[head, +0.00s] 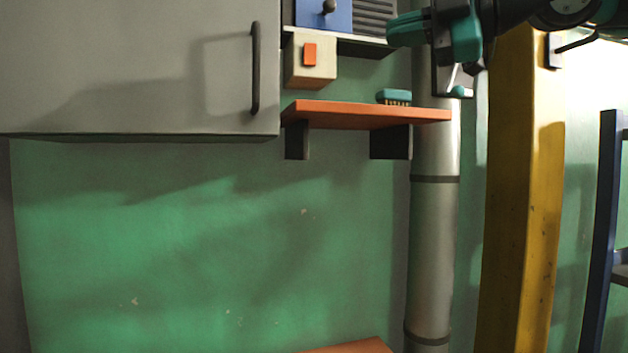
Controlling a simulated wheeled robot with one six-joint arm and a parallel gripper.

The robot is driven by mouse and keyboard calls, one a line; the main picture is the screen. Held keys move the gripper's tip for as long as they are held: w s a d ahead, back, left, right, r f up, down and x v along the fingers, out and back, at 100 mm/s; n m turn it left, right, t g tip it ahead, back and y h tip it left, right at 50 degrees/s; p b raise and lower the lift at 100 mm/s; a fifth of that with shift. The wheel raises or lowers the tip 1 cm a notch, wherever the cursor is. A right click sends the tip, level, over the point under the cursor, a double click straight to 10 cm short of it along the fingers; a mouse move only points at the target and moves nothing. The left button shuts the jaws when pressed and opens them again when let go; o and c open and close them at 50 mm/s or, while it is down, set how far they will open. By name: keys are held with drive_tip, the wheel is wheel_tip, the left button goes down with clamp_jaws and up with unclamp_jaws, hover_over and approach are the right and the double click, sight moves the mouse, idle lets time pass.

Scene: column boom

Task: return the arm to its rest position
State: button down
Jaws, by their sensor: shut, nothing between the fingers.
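My gripper (396,31) shows at the top of the head view, right of centre, with teal fingers pointing left. It is shut and holds nothing. My dark arm comes in from the upper right corner behind it. The gripper is above and apart from an orange shelf (350,110), on which a teal brush (394,97) with pale bristles lies near the right end.
A grey cabinet (130,70) with a dark handle fills the upper left. A beige box with an orange switch (310,54) hangs under a blue panel (324,14). A grey pipe (434,230), a yellow column (520,200) and a blue frame (603,220) stand right.

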drive_tip(key=s+a+f+m+g+h, duration=0.1)
drive_tip(key=s+f+m+h, duration=0.15)
drive_tip(key=f+m, duration=0.55)
drive_tip(key=s+a+f+m+g+h, duration=0.1)
drive_tip(key=a+f+m+h, duration=0.2)
drive_tip(key=f, duration=1)
drive_tip(key=s+d+f+m+g+h, duration=0.2)
drive_tip(key=s+f+m, duration=0.3)
drive_tip(key=s+f, duration=0.4)
drive_tip(key=s+d+f+m+g+h, duration=0.3)
drive_tip(key=s+f, duration=0.7)
drive_tip(key=f, duration=0.4)
drive_tip(key=shift+s+d+m+g, duration=0.15)
drive_tip(key=shift+d+m+g, duration=0.8)
drive_tip(key=shift+m, duration=0.25)
